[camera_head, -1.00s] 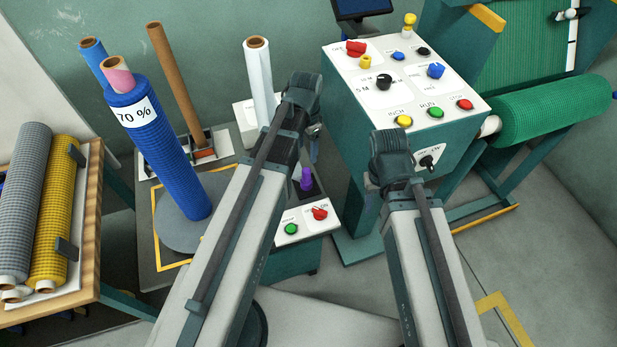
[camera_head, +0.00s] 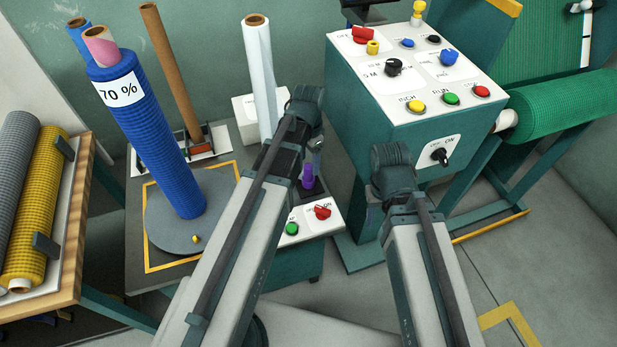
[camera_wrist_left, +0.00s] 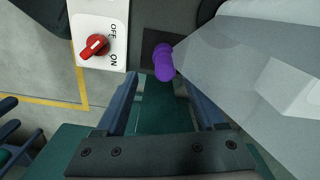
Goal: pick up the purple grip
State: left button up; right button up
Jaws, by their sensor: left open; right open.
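The purple grip (camera_head: 307,176) stands upright on a dark base plate of the low white-topped control box (camera_head: 328,222), partly beside my left arm in the head view. In the left wrist view the grip (camera_wrist_left: 163,63) shows between and beyond the fingertips of my left gripper (camera_wrist_left: 162,88). That gripper is open and empty, with a finger to each side and no visible contact with the grip. My left arm hides most of this gripper in the head view. The end of my right arm shows in front of the tall control console; its jaws are hidden.
A red OFF/ON switch (camera_wrist_left: 95,46) and a green button (camera_head: 292,229) sit near the grip. A translucent film roll (camera_head: 261,80) stands close behind it. The tall control console (camera_head: 350,130) is to the right, the blue netting roll (camera_head: 150,140) to the left.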

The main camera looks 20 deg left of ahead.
aim_at(308, 166)
pick_arm(q)
jog(key=f+b, duration=0.3)
jog(key=f, duration=0.1)
jog(key=shift+w+a+b, duration=0.2)
jog(key=shift+w+b, duration=0.15)
jog(key=shift+b, duration=0.05)
jog(key=shift+f+b, duration=0.55)
jog(key=shift+f, duration=0.05)
jog(key=shift+r, duration=0.1)
jog(key=shift+c, duration=0.2)
grip_shut()
